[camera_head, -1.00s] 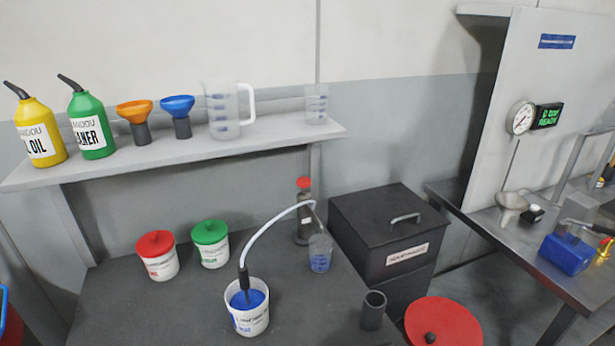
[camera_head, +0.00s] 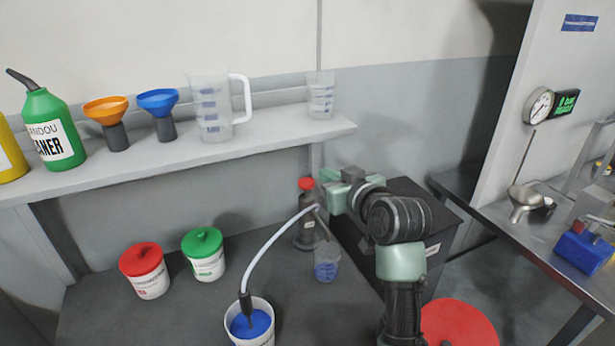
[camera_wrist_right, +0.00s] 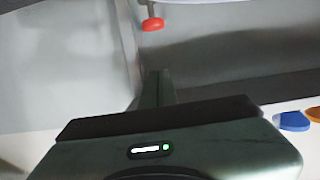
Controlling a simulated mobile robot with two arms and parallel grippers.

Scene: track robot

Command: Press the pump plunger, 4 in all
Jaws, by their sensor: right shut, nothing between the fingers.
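The pump (camera_head: 304,230) is a dark upright cylinder on the bench with a red plunger knob (camera_head: 306,183) on top. The knob also shows in the right wrist view (camera_wrist_right: 152,24), apart from the fingertips in the picture. A pale hose (camera_head: 262,247) links the pump to a white bucket (camera_head: 249,338) of blue liquid. A clear beaker (camera_head: 326,262) with blue markings or liquid stands beside the pump. My right gripper (camera_head: 327,178) is shut and empty, just right of the knob; contact cannot be told. In the right wrist view its fingers (camera_wrist_right: 160,77) are together. My left gripper is out of view.
Red-lidded (camera_head: 145,270) and green-lidded (camera_head: 204,254) tubs stand left on the bench. A shelf (camera_head: 275,130) above holds jugs, funnels and bottles. A black box (camera_head: 440,210) is behind my right arm. A red round lid (camera_head: 460,325) lies lower right.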

